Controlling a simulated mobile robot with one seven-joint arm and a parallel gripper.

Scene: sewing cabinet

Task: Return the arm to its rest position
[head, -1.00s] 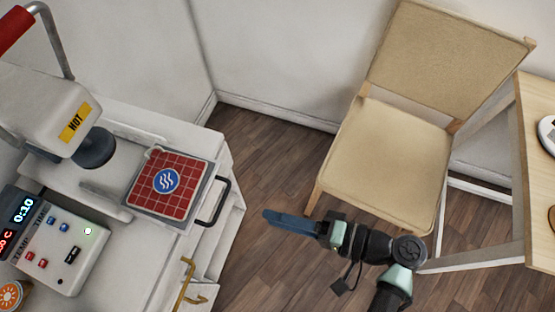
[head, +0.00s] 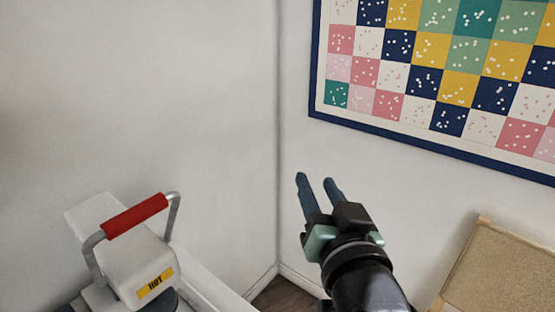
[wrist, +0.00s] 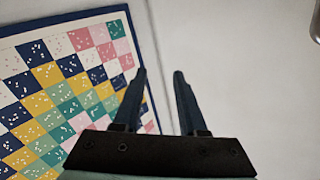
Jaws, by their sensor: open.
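My gripper (head: 318,190) is raised in front of the room corner, pointing up and slightly left in the head view. Its two blue fingers stand apart with nothing between them. In the wrist view the open fingers (wrist: 158,88) show the bare wall between them. My dark arm runs down to the bottom edge of the head view.
A heat press with a red handle (head: 135,216) and a yellow HOT label stands at lower left. A framed patchwork quilt (head: 460,75) hangs on the right wall. A tan chair back (head: 497,275) shows at lower right. White wall surrounds the gripper.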

